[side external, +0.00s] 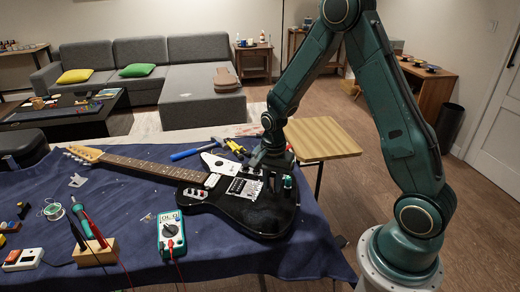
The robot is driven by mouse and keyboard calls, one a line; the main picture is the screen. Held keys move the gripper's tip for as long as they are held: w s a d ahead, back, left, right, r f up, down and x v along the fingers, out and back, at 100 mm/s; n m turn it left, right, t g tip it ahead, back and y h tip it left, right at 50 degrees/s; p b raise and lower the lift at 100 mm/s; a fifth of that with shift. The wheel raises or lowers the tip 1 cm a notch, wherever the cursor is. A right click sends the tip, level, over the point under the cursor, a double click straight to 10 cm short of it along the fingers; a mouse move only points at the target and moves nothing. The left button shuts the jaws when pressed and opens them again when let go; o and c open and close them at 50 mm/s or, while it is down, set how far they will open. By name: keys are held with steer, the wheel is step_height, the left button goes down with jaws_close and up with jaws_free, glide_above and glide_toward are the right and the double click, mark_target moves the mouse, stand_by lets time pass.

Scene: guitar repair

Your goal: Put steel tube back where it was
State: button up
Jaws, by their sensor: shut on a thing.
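My gripper (268,170) is low over the right part of the black electric guitar (255,215), by its bridge and pickups. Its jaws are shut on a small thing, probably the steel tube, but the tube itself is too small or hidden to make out. I cannot tell whether the held thing touches the guitar. The guitar lies face up on a dark blue cloth (130,215), its neck pointing to the upper left. A small teal-topped item (287,184) shows just right of the gripper.
A blue-handled hammer (195,151) and a yellow tool (234,147) lie behind the guitar. A teal multimeter (171,235), a wooden stand (95,251) with a soldering tool and a solder spool (54,211) are at the front left. A wooden stool (320,138) stands behind at right.

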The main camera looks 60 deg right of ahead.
mark_target(272, 176)
steer(key=shift+f, duration=2.95)
steer(key=shift+f, duration=0.1)
steer(key=o, duration=0.9)
step_height(272, 176, up, 12)
